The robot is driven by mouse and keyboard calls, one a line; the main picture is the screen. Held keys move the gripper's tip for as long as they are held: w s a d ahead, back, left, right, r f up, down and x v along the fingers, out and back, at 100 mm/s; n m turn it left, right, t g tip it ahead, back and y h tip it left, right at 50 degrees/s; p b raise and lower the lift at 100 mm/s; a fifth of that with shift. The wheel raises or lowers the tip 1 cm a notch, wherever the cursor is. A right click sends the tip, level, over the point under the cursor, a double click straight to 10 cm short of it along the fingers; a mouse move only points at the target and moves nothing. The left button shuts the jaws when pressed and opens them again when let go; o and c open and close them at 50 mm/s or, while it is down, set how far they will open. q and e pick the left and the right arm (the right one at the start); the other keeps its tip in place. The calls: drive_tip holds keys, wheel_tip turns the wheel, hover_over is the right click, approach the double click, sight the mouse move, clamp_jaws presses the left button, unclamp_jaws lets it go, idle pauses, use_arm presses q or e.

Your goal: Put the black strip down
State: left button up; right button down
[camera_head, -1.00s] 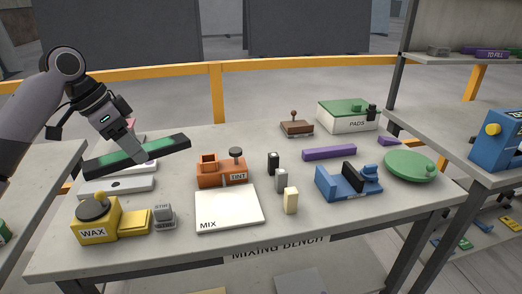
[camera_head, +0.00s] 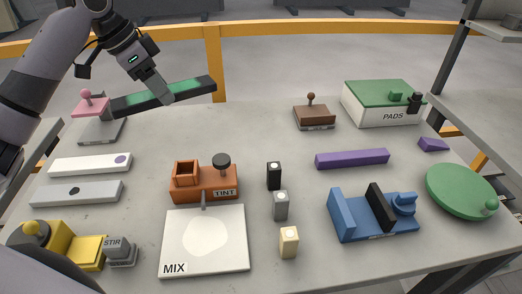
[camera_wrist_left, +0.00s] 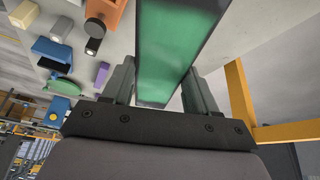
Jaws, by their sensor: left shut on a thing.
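The black strip (camera_head: 198,88) is a long black bar with a green face. My left gripper (camera_head: 162,96) is shut on it near its middle and holds it tilted, right end higher, over the back left of the bench. In the left wrist view the strip's green face (camera_wrist_left: 172,45) fills the space between the fingers of my left gripper (camera_wrist_left: 160,85). The strip appears raised clear of the bench (camera_head: 140,140). My right gripper is not in view.
A pink-knobbed block (camera_head: 88,104) stands just left of the strip. White (camera_head: 90,163) and grey (camera_head: 75,193) bars lie in front. The orange TINT holder (camera_head: 205,182), white MIX plate (camera_head: 205,245) and brown stamp (camera_head: 314,117) are nearby. The bench between strip and TINT holder is bare.

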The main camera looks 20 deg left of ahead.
use_arm(q)
drive_tip(key=shift+w+r, duration=0.1)
drive_tip(key=shift+w, duration=0.35)
approach(180, 155)
drive_tip(key=d+f, duration=0.5)
drive_tip(key=shift+w+d+f+b, duration=0.1)
drive_tip(key=shift+d+f+b, duration=0.05)
drive_tip(key=shift+f+b, duration=0.2)
drive_tip(key=o, duration=1.5)
drive_tip(key=shift+f, duration=0.1)
drive_tip(key=v, duration=1.2)
drive_tip(key=shift+r, duration=0.2)
drive_tip(key=shift+f, duration=0.1)
